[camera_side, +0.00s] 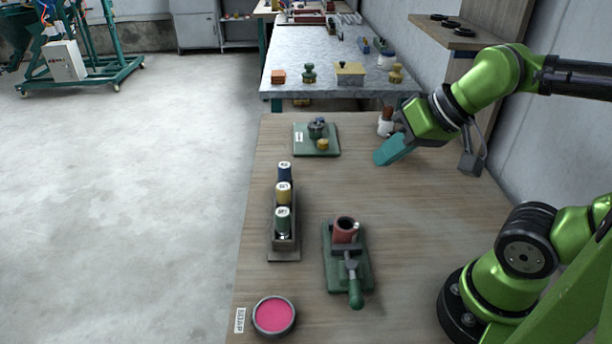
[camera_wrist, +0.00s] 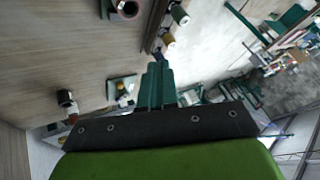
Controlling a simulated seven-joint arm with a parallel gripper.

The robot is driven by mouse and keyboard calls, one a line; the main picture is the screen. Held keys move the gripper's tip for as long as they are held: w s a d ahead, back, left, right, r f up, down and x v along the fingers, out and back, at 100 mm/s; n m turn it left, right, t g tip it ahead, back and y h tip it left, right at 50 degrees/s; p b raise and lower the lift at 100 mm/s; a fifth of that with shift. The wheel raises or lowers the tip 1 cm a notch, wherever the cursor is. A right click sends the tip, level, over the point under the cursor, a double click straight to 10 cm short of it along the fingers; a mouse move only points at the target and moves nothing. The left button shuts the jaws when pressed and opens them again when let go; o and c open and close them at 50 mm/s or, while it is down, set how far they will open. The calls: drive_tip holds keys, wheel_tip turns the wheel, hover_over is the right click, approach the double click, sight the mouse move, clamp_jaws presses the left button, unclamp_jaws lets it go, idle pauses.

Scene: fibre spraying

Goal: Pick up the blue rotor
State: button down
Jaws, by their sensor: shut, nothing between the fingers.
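The blue rotor (camera_side: 284,171) is a dark blue spool with a pale top. It stands upright at the far end of a narrow rack (camera_side: 284,256), in line with a yellow rotor (camera_side: 283,192) and a green rotor (camera_side: 283,220). In the wrist view the rack is at the top, and the blue rotor (camera_wrist: 157,54) is small and close to my fingertips in the picture. My gripper (camera_side: 381,158) has teal fingers, shut and empty. It hangs above the right part of the table, well to the right of the rack. The fingers also show in the wrist view (camera_wrist: 156,70).
A green clamp fixture (camera_side: 334,273) with a reddish cup stands right of the rack. A pink-filled dish (camera_side: 274,316) is at the front. A green plate (camera_side: 302,151) with small parts lies at the back. A white-and-brown bottle (camera_side: 385,123) is behind my gripper.

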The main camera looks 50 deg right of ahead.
drive_tip(key=c, duration=1.8)
unclamp_jaws()
drive_tip(key=o, duration=1.1)
drive_tip(key=shift+o, duration=0.2)
drive_tip(key=n+g, duration=0.3)
drive_tip(key=n, duration=0.7)
approach(285, 165)
drive_tip(key=x, duration=0.5)
drive_tip(key=shift+w+f, duration=0.15)
drive_tip(key=shift+w, duration=0.1)
drive_tip(key=shift+s+x, duration=0.1)
drive_tip(key=shift+x, duration=1.2)
drive_tip(key=shift+s+x, duration=0.15)
drive_tip(key=shift+x, duration=1.1)
